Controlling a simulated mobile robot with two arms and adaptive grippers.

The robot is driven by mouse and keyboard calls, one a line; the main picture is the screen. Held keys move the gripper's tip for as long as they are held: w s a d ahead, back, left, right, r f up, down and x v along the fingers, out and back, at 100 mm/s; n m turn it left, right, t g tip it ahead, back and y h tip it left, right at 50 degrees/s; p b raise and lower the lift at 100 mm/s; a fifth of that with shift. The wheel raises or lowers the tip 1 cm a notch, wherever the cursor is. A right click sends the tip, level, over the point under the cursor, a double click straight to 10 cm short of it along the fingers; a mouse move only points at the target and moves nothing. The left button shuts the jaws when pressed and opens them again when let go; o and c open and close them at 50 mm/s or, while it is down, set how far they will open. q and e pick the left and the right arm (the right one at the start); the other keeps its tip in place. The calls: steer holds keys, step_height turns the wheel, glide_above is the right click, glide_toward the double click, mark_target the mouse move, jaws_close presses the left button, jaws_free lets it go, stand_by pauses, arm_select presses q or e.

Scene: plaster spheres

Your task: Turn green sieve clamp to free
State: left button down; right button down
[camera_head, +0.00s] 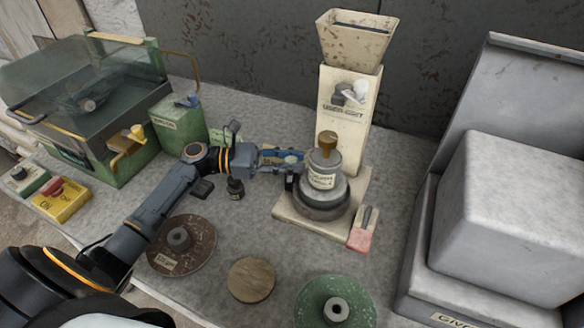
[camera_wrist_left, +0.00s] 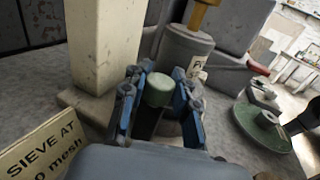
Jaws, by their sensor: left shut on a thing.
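My left gripper (camera_head: 290,160) reaches in from the left to the grey sieve unit (camera_head: 322,190), a round body with a labelled cylinder and a brass knob on top, standing on a cream base. In the left wrist view, the blue fingers of my left gripper (camera_wrist_left: 158,108) stand on both sides of a rounded green clamp (camera_wrist_left: 160,86) and are shut on it. The clamp's lower part is hidden between the fingers. In the head view the clamp is hidden behind the gripper.
A cream hopper column (camera_head: 345,110) rises behind the sieve unit. A rusty disc (camera_head: 190,250), a wooden disc (camera_head: 251,280) and a green disc (camera_head: 320,290) lie in front. A large grey machine (camera_head: 510,210) stands at right.

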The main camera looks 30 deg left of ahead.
mark_target(291, 160)
arm_select(q)
steer(key=shift+f+m+g+h+b, duration=0.15)
steer(key=shift+m+g+h+b, duration=0.45)
steer(key=shift+m+g+b, duration=0.75)
steer(key=shift+g, duration=0.85)
steer(key=c, duration=1.3)
jaws_free()
step_height(291, 160, up, 10)
steer(key=shift+r, duration=0.1)
